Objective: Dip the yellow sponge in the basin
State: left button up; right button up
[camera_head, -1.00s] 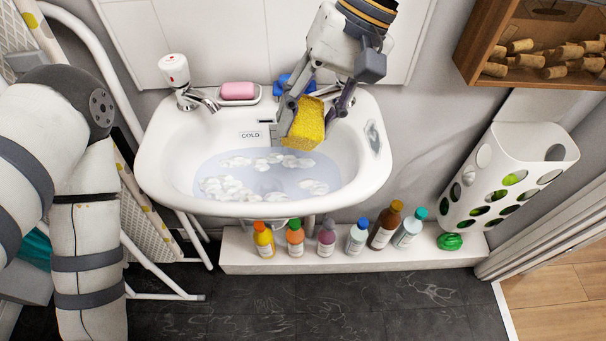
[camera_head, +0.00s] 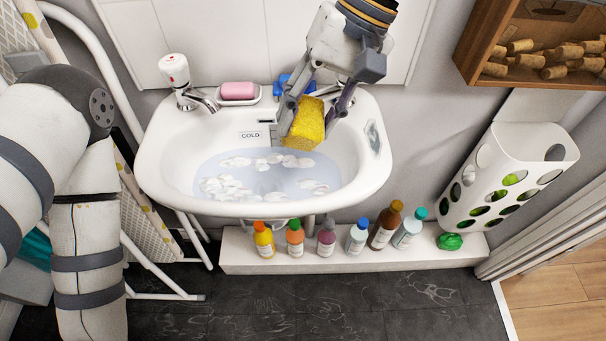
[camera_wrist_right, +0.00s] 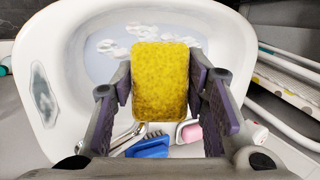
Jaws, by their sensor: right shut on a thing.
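The yellow sponge (camera_head: 305,124) is held between the fingers of my right gripper (camera_head: 312,112), over the back right part of the white basin (camera_head: 162,158). It also shows between both fingers in the right wrist view (camera_wrist_right: 161,80). The basin holds water with patches of white foam (camera_head: 262,178). In the head view the sponge's lower end overlaps the back edge of the water; whether it touches the water I cannot tell. The sponge's lower part looks darker in the wrist view. My left arm shows at the left of the head view, but its gripper is out of view.
A tap (camera_head: 184,84) and a pink soap (camera_head: 237,90) on a dish stand on the basin's back rim. A blue brush (camera_wrist_right: 148,146) lies behind the sponge. Several bottles (camera_head: 326,238) line a low ledge below. A wooden box of corks (camera_head: 535,45) hangs at upper right.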

aim_at(299, 115)
dwell(0.4)
notch_tip(299, 115, up, 4)
jog(key=shift+r+p, duration=0.1)
jog(key=shift+p, duration=0.3)
pick_arm(q)
jog(key=shift+w+r, duration=0.5)
